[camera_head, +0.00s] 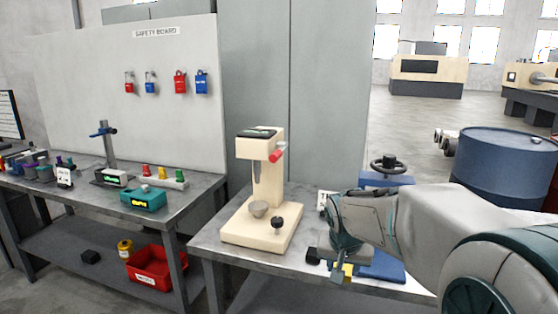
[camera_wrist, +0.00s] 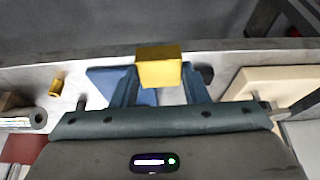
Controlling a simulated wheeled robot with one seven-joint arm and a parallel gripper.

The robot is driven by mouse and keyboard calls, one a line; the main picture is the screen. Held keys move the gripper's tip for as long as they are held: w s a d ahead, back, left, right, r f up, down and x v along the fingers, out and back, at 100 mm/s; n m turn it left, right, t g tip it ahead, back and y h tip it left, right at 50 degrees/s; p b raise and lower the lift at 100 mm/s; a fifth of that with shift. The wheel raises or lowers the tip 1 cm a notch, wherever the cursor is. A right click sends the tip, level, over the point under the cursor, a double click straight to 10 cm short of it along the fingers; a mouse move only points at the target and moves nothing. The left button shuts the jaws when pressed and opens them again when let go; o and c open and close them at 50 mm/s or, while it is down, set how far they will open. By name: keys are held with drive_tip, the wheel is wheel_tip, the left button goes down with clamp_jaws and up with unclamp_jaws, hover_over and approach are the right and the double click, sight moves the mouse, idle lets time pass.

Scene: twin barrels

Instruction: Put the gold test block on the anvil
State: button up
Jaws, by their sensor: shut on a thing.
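The gold test block (camera_wrist: 159,72) is between the fingers of my gripper (camera_wrist: 160,84) in the wrist view. In the head view a small part of the block (camera_head: 347,269) shows at the fingers of my gripper (camera_head: 342,272), over the table right of the tester. My gripper is shut on the block. The anvil (camera_head: 258,209) is a small grey cup-shaped piece on the base of the cream bench tester (camera_head: 262,233), left of my gripper. The tester's base (camera_wrist: 275,82) shows at the right in the wrist view.
A black knob (camera_head: 277,222) stands beside the anvil. The tester's head (camera_head: 259,147) overhangs the anvil. A small brass-coloured piece (camera_wrist: 56,88) lies at left.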

drive_tip(key=w+f+n+y+p, duration=0.1)
drive_tip(key=w+f+n+p, duration=0.15)
drive_tip(key=f, duration=0.35)
drive_tip(key=w+f+n+p, duration=0.1)
drive_tip(key=w+f+p, duration=0.1)
drive_tip(key=f+p, duration=0.35)
drive_tip(key=s+f+b, duration=0.1)
drive_tip(key=s+f, duration=0.4)
drive_tip(key=f, duration=0.2)
drive_tip(key=shift+f+b, duration=0.4)
drive_tip(key=shift+a, duration=0.1)
